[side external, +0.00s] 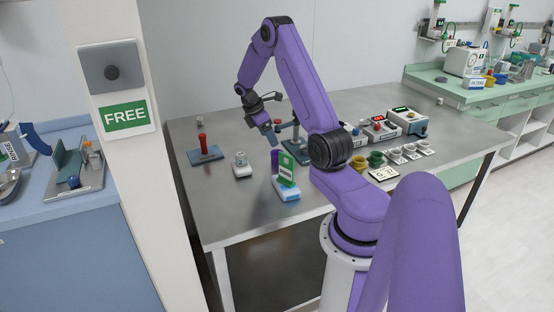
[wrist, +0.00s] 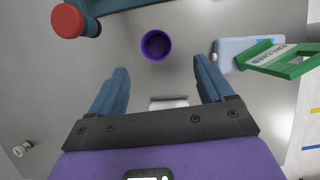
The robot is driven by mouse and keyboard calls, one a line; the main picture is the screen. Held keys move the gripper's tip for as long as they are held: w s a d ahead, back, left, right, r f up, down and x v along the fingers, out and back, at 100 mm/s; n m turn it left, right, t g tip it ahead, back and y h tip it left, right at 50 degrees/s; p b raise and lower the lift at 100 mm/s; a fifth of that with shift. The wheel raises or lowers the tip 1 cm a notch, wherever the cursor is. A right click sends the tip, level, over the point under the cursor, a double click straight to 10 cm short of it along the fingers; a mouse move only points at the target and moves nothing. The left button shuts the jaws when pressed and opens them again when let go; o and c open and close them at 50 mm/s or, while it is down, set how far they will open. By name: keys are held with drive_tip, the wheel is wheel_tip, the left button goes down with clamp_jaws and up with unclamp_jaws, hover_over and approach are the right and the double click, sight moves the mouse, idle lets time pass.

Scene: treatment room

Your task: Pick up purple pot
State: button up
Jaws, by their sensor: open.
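The purple pot (wrist: 156,45) is a small round cup with a dark inside, seen from above on the grey table in the wrist view. In the side view a small purple patch beside the green sign seems to be it, mostly hidden. My gripper (wrist: 161,67) is open and empty, its two blue fingers well apart. In the wrist view the pot appears just beyond the fingertips, roughly centred between them. In the side view my gripper (side external: 270,133) is above the table, fingers pointing down.
A red-topped post (wrist: 68,21) stands left of the pot. A green sign on a pale blue base (wrist: 229,48) stands to the right. A white object (wrist: 168,104) shows between the fingers. Several pots and devices (side external: 404,121) fill the table's right side.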

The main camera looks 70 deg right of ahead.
sight(277, 153)
drive_tip(key=x, duration=0.5)
drive_tip(key=shift+f, duration=0.15)
drive_tip(key=shift+w+d+x, duration=0.1)
drive_tip(key=shift+x, duration=1.15)
drive_tip(key=shift+w+d+x, duration=0.1)
drive_tip(key=shift+d+x, duration=0.05)
drive_tip(key=shift+x, duration=1.15)
drive_tip(key=shift+c, duration=0.4)
drive_tip(key=c, duration=1)
